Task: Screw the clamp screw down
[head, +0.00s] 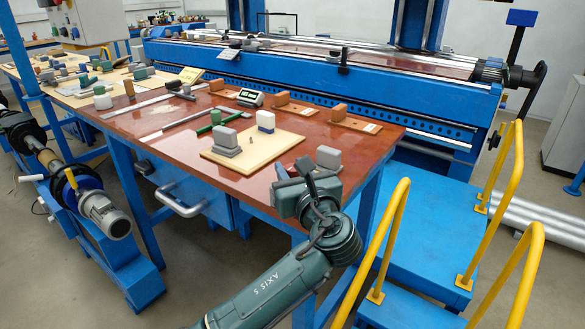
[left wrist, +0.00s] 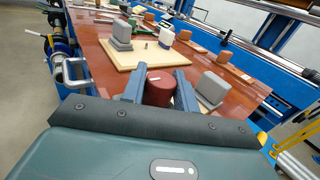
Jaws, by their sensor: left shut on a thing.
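My left gripper (head: 297,178) is at the table's front right corner in the head view. In the left wrist view its two fingers (left wrist: 160,72) are shut on a dark red cylinder (left wrist: 158,90), one finger on each side. The cylinder is hidden in the head view, and I cannot tell whether it belongs to the clamp screw. The pin also shows in the left wrist view (left wrist: 147,45). No thread or screw head can be made out. My right gripper is out of view.
Grey blocks on bases (head: 226,140) and a white block (head: 265,121) stand on or by the board. Another grey block (head: 329,158) is close right of my gripper. The red tabletop (head: 366,152) is bare farther right. Yellow handrails (head: 388,235) rise beside the table.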

